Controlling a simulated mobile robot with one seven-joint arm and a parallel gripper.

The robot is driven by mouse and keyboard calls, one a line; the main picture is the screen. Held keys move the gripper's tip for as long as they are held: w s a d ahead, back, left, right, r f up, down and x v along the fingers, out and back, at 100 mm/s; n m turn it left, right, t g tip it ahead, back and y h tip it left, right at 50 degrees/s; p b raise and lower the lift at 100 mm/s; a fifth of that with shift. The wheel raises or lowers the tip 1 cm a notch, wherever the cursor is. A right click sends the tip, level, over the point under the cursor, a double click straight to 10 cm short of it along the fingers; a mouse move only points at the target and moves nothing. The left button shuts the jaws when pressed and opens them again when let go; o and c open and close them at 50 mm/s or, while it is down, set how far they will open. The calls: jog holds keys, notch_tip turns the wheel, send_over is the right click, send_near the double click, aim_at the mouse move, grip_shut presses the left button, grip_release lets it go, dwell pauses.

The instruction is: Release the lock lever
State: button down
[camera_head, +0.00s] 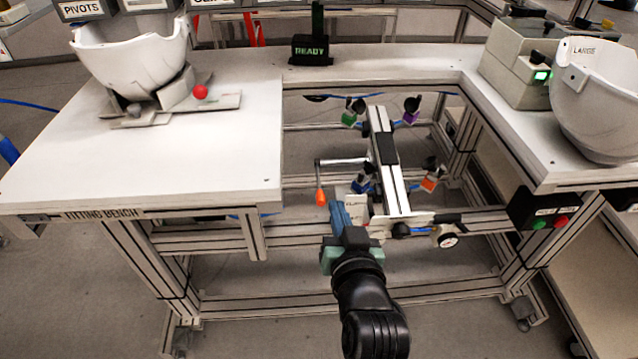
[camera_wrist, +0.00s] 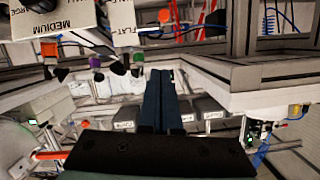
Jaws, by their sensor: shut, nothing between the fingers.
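My gripper (camera_head: 338,212) is shut and empty, with its blue fingers pointing up toward the clamp fixture (camera_head: 392,178) between the bench tops. In the wrist view the shut fingers (camera_wrist: 161,92) stand in the middle with nothing between them. A black lever-like handle (camera_head: 450,218) sits at the fixture's near right end, right of my gripper and apart from it. A crank with an orange grip (camera_head: 321,197) is just left of my fingertips. A lever with a red ball (camera_head: 200,92) is at the left helmet stand. No label shows which is the lock lever.
A white helmet shell (camera_head: 130,55) stands on the left fitting bench (camera_head: 110,165); another shell (camera_head: 600,105) is on the right bench beside a grey box with a green light (camera_head: 520,60). A gauge (camera_head: 447,240) and a red-green button box (camera_head: 545,212) are at right.

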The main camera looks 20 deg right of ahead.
jog(key=b, duration=0.1)
send_near(319, 182)
notch_tip(319, 182, up, 4)
jog(key=w+d, duration=0.2)
jog(key=w, duration=0.1)
jog(key=shift+a+f+b, duration=0.25)
jog(key=shift+f+b, duration=0.05)
jog(key=shift+f, duration=0.7)
jog(key=shift+a+f+b, duration=0.2)
jog(key=shift+f+b, duration=0.05)
jog(key=shift+f, duration=0.7)
jog(key=shift+f+b, duration=0.2)
jog(key=shift+b, duration=0.15)
jog(key=shift+f+t+b, duration=0.25)
jog(key=shift+t+b, duration=0.05)
jog(key=shift+b, duration=0.65)
